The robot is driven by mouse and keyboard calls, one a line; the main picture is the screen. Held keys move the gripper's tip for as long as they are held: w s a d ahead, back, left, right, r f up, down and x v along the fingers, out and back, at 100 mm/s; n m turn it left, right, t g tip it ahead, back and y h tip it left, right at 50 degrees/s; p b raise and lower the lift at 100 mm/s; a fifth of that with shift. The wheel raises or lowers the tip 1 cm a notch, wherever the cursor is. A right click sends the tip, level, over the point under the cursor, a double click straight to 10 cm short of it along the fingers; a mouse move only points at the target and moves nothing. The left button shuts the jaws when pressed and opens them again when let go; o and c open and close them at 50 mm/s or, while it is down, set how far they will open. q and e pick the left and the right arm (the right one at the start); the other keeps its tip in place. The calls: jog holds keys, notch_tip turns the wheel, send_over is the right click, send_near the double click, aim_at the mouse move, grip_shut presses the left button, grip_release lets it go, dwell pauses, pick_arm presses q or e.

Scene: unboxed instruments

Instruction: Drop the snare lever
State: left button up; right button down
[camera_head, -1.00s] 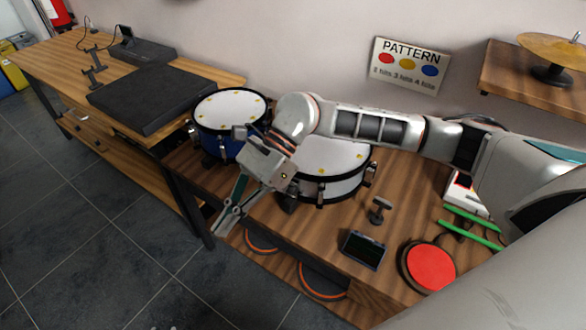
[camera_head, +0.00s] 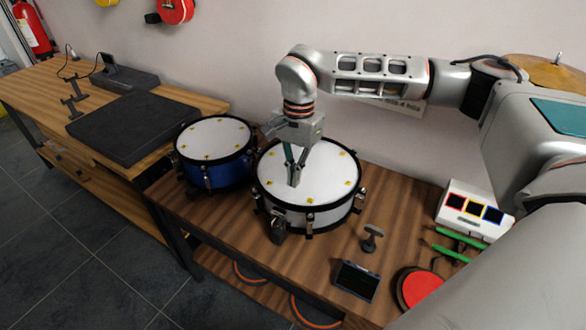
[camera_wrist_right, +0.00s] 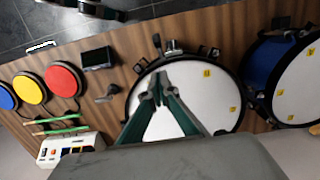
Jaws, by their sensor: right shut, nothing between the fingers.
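The snare drum (camera_head: 325,178) is white with a black rim and stands on the wooden table. A small dark fitting (camera_head: 277,230), which looks like the snare lever's mount, is on the drum's near side. In the right wrist view a small lever-like part (camera_wrist_right: 156,41) shows at the drum's rim; its exact position is too small to tell. My right gripper (camera_head: 294,183) points down over the snare's head, shut and empty, away from the fitting. Its fingertips (camera_wrist_right: 157,90) meet over the white head in the wrist view. My left gripper is not in view.
A blue drum (camera_head: 213,140) stands close left of the snare. To the right are a small stand (camera_head: 371,238), a dark screen (camera_head: 357,281), a red pad (camera_head: 420,287), green sticks (camera_head: 458,246) and a white box (camera_head: 475,209). Bare tabletop lies before the snare.

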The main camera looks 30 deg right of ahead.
aim_at(282, 220)
jog(key=f, duration=0.5)
jog(key=shift+s+a+f, duration=0.2)
jog(key=shift+a, duration=0.05)
jog(key=shift+s+a+f+p, duration=0.2)
jog(key=shift+s+a+f, duration=0.1)
jog(key=shift+a+f, duration=0.25)
jog(key=shift+s+a+f+p, duration=0.2)
jog(key=shift+s+a+f, duration=0.15)
jog(key=shift+a, duration=0.2)
jog(key=shift+s+a+f, duration=0.1)
jog(key=shift+a+f, duration=0.15)
jog(key=shift+f, duration=0.1)
jog(key=shift+s+a, duration=0.2)
jog(key=shift+a, duration=0.2)
jog(key=shift+s+a+f, duration=0.3)
jog(key=shift+s+a, duration=0.05)
jog(key=shift+a, duration=0.2)
jog(key=shift+s+a+f+b, duration=0.25)
jog(key=shift+s+a+f, duration=0.1)
jog(key=shift+a+f, duration=0.25)
jog(key=shift+s+a+f+b, duration=0.25)
jog(key=shift+s+a+f, duration=0.1)
jog(key=shift+a+f, duration=0.2)
jog(key=shift+r, duration=0.15)
